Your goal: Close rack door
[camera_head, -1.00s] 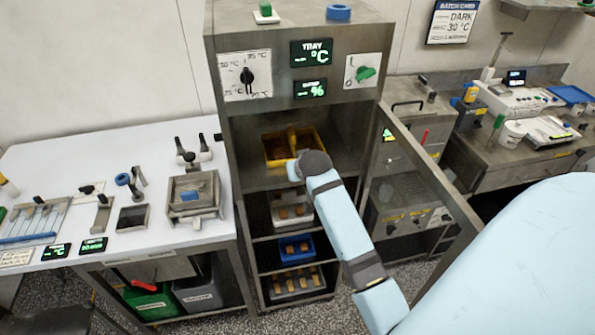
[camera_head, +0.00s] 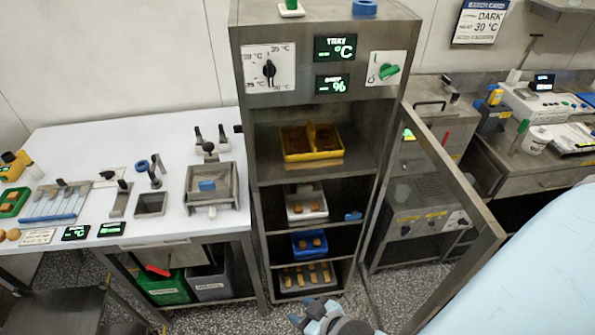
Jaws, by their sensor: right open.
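The rack (camera_head: 246,150) is a tall grey metal cabinet with an open front. Its framed door (camera_head: 487,214) stands wide open on the right side, swung out towards me. On the rack's upper shelf sits a yellow tray (camera_head: 313,157) with brown contents. My right gripper (camera_head: 314,316) is low at the bottom edge of the view, in front of the rack and left of the door's free edge. It is open, partly cut off, and apart from the door. My left gripper is not in view.
Lower shelves hold a white tray (camera_head: 307,212), a blue tray (camera_head: 309,251) and a grey tray (camera_head: 290,283). A white worktable (camera_head: 90,150) with tools stands left. A bench (camera_head: 500,160) with equipment stands behind the door. Speckled floor shows before the rack.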

